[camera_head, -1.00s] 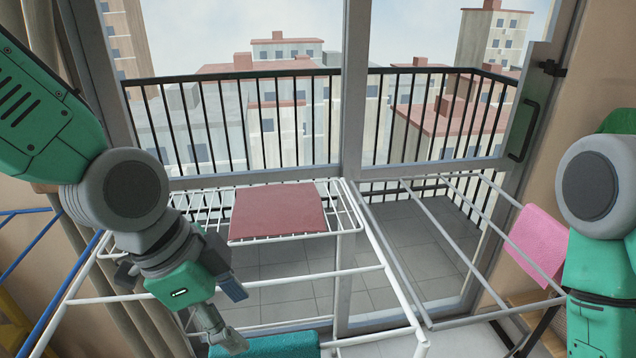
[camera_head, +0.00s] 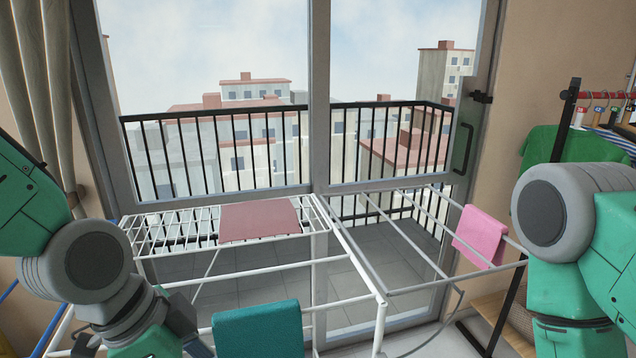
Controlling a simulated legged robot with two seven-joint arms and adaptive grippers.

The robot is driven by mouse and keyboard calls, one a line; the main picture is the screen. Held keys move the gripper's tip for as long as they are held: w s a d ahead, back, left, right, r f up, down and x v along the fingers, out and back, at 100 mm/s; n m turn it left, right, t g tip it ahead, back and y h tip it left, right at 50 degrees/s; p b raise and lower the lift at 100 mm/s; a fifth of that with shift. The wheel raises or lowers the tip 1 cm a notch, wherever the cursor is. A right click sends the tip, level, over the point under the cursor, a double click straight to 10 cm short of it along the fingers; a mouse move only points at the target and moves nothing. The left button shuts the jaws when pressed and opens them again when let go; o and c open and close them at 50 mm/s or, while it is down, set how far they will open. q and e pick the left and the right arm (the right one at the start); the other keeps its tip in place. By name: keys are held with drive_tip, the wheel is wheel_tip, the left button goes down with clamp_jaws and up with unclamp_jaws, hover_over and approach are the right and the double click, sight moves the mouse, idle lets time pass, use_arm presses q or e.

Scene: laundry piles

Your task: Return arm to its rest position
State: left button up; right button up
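My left arm comes in from the left and bends down at its grey joint. Its wrist is at the bottom left edge, and only part of the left gripper (camera_head: 150,345) shows, so its fingertips are cut off by the frame. I cannot tell whether it is open or shut. My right arm fills the right side with its grey elbow and green forearm pointing down. The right gripper is out of the frame. The white drying rack (camera_head: 265,268) stands ahead, to the right of the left wrist.
A folded red cloth (camera_head: 259,221) lies on the rack's wire shelf. A teal cloth (camera_head: 258,330) hangs over a near bar, and a pink cloth (camera_head: 480,237) hangs on the right wing. A green cloth (camera_head: 570,145) hangs at right. A glass door with balcony railing (camera_head: 200,150) is behind.

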use_arm(q)
drive_tip(key=s+a+f+n+y+b, duration=0.1)
drive_tip(key=s+a+f+n, duration=0.2)
drive_tip(key=f, duration=0.6)
drive_tip(key=a+f+n+y+b, duration=0.1)
drive_tip(key=a+f+n, duration=0.25)
drive_tip(key=f, duration=0.55)
drive_tip(key=s+a+f+n+y, duration=0.1)
drive_tip(key=s+a+f+n, duration=0.2)
drive_tip(key=s+f, duration=0.2)
drive_tip(key=s+a+f+n+g+y+b, duration=0.1)
drive_tip(key=s+a+f+n, duration=0.2)
drive_tip(key=f, duration=0.5)
drive_tip(key=shift+s+a+f+n, duration=0.35)
drive_tip(key=shift+s+a, duration=0.35)
drive_tip(key=shift+s, duration=0.5)
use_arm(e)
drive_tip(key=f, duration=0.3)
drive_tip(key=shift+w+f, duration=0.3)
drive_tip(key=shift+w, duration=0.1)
